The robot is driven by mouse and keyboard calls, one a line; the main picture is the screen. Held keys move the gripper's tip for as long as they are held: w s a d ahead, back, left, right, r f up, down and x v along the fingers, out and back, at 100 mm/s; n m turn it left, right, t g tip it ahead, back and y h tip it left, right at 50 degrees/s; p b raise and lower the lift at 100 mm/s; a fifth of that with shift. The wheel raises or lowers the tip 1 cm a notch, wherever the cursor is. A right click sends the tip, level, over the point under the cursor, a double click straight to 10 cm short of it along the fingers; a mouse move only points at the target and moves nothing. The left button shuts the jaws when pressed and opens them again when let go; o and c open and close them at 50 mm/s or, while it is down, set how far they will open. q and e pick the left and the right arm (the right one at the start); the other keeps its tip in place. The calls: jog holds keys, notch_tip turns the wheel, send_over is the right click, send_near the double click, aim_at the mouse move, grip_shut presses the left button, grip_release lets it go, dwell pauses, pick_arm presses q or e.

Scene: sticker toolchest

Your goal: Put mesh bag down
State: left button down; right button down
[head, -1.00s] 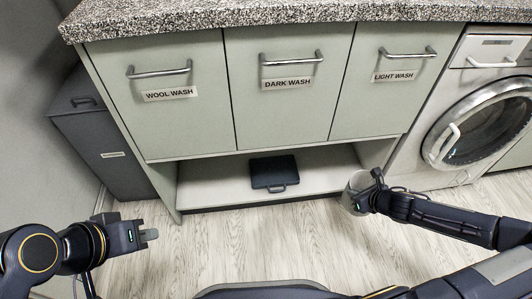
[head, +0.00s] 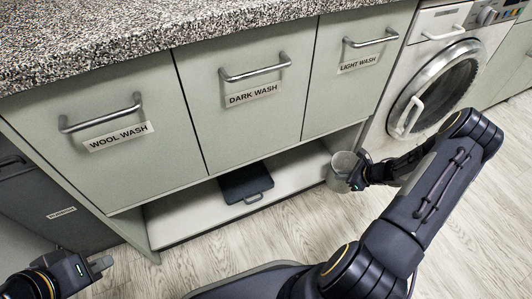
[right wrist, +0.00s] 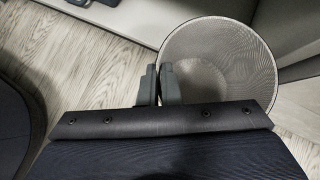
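The mesh bag (head: 341,166) is a grey, open-topped mesh cylinder in the head view, upright at the right end of the low shelf's front. It fills the upper right of the right wrist view (right wrist: 222,62), where I look down into it and it appears empty. My right gripper (head: 355,178) is shut on its near rim, one finger on each side (right wrist: 160,84). I cannot tell whether the bag's bottom touches the shelf or floor. My left gripper (head: 102,264) is low at the left, apart from everything; its finger gap is not clear.
The white low shelf (head: 185,213) under the cabinet holds a dark flat case with a handle (head: 246,184). Labelled drawers (head: 247,98) hang above. A washing machine (head: 432,90) stands at right, a dark bin (head: 60,215) at left. The wood floor (head: 205,262) in front is clear.

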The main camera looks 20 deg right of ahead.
jog(key=w+a+f+b, duration=0.1)
jog(key=w+a+b, duration=0.2)
jog(key=w, duration=0.4)
jog(key=w+a+f+b, duration=0.2)
jog(key=w+a+b, duration=0.1)
jog(key=w+a, duration=0.3)
jog(key=shift+w+a+f, duration=0.25)
jog(key=shift+w, duration=0.9)
jog(key=c, duration=1.6)
grip_release()
